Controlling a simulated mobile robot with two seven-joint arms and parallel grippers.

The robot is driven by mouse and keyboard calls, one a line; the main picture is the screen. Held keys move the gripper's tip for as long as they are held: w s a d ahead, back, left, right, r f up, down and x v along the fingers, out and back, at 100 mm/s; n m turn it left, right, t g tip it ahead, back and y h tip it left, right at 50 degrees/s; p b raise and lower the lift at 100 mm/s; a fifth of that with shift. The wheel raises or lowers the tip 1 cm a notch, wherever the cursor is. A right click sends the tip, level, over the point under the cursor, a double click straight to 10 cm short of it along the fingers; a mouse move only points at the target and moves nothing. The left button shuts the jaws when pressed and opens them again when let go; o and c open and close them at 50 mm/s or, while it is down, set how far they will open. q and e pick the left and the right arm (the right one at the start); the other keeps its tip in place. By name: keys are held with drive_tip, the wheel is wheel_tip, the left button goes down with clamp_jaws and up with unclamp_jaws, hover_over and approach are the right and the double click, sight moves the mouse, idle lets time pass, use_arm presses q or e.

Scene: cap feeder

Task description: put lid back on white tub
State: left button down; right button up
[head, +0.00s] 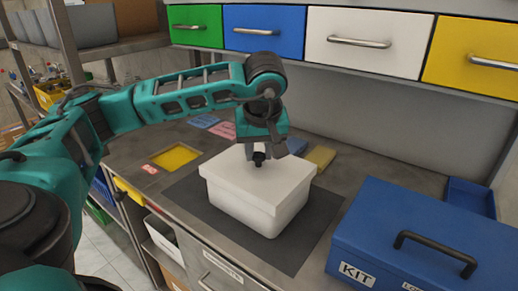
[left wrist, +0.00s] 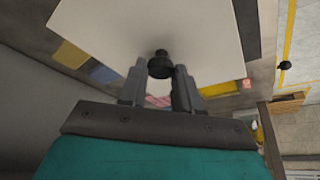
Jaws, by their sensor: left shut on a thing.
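The white tub (head: 245,210) stands upright on a dark mat on the worktop in the head view. Its white lid (head: 287,172) lies over the tub's top, its rim level with the tub's upper edge; I cannot tell whether it is fully seated. A black knob (head: 258,160) stands in the middle of the lid. My left gripper (head: 257,153) points down from above and is shut on this knob. In the left wrist view, the knob (left wrist: 160,64) sits between the two fingertips, with the pale lid (left wrist: 110,32) beyond. My right gripper is not in view.
The dark mat (head: 305,240) surrounds the tub. A blue KIT case (head: 430,232) stands to the right. A yellow tray (head: 175,157) lies to the left. Coloured pieces, including a yellow one (head: 320,157), lie behind. Coloured drawers (head: 362,42) overhang the back.

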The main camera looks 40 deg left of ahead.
use_arm(q)
drive_tip(key=shift+f, duration=0.1)
idle(0.3)
drive_tip(key=c, duration=0.7)
unclamp_jaws()
drive_tip(key=shift+o, duration=0.4)
drive_tip(key=o, duration=0.4)
drive_tip(key=shift+r+p, duration=2.75)
drive_tip(key=shift+r, duration=0.75)
